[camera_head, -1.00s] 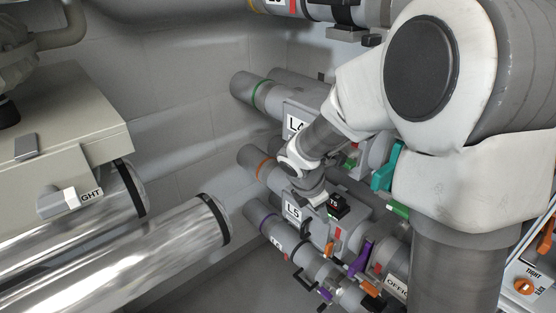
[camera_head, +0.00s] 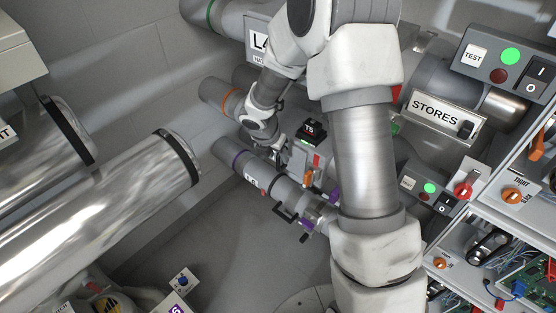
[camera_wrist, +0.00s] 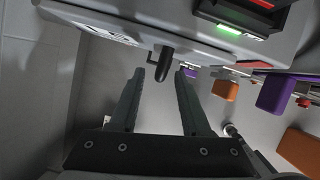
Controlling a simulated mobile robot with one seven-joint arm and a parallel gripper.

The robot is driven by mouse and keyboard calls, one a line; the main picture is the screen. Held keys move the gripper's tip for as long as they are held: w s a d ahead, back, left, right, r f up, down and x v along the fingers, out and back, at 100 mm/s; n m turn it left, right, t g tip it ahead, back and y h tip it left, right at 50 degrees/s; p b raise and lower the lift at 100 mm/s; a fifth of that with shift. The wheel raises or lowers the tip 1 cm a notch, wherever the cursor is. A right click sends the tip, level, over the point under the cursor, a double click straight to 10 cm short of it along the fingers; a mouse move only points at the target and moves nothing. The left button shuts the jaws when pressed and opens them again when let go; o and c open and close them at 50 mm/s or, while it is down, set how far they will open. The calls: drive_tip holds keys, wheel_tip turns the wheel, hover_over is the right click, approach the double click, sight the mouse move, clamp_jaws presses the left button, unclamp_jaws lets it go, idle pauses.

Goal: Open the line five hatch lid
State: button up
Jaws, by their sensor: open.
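The line five tube, with an orange ring (camera_head: 228,100), runs under my arm in the head view; its L5 label is hidden there. A black box marked TS (camera_head: 311,130) stands on it. In the wrist view a grey hatch housing (camera_wrist: 165,22) fills the top, with a white label seen edge-on. A black handle (camera_wrist: 166,62) sticks out from its edge. My gripper (camera_wrist: 160,72) is open, its two fingertips on either side of the handle's end. I cannot tell whether they touch it. The lid looks shut.
The line four tube (camera_head: 262,40) lies above and the line six tube (camera_head: 252,180) below, close by. Purple (camera_wrist: 275,92) and orange (camera_wrist: 225,90) levers stand right of my fingers. A STORES panel (camera_head: 435,115) is at the right. Large shiny pipes (camera_head: 110,215) lie left.

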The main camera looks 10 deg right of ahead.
drive_tip(key=shift+x, duration=0.9)
clamp_jaws()
drive_tip(key=shift+a+r, duration=0.1)
idle(0.7)
